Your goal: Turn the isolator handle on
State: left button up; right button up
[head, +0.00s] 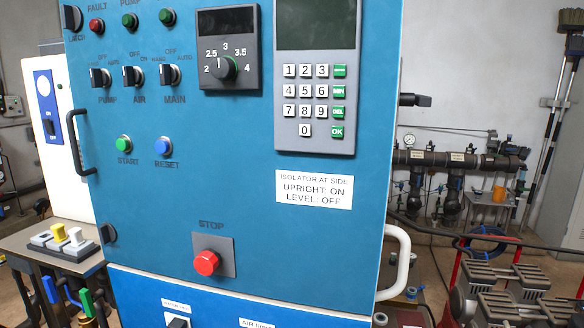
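A blue control cabinet (170,210) fills the middle of the head view. A dark handle (415,100) juts out level from its right side, near the top; it appears to be the isolator handle. Its mount on the side face is hidden from here. A white label (313,189) on the front reads "ISOLATOR AT SIDE, UPRIGHT: ON, LEVEL: OFF". Neither of my grippers is in view.
The front carries a keypad (315,100), a dial (222,68), several switches and a red stop button (206,262). A white grab bar (403,262) sticks out lower on the right side. Pipes (455,160) and a pump-like machine (510,295) stand to the right.

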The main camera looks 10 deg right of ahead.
aim_at(406, 100)
jog(key=i+l+z, duration=0.1)
jog(key=l, duration=0.3)
jog(key=i+l, duration=0.15)
jog(key=l, duration=0.2)
jog(key=i+l+z, duration=0.15)
jog(key=l, duration=0.25)
jog(key=k+l, duration=0.15)
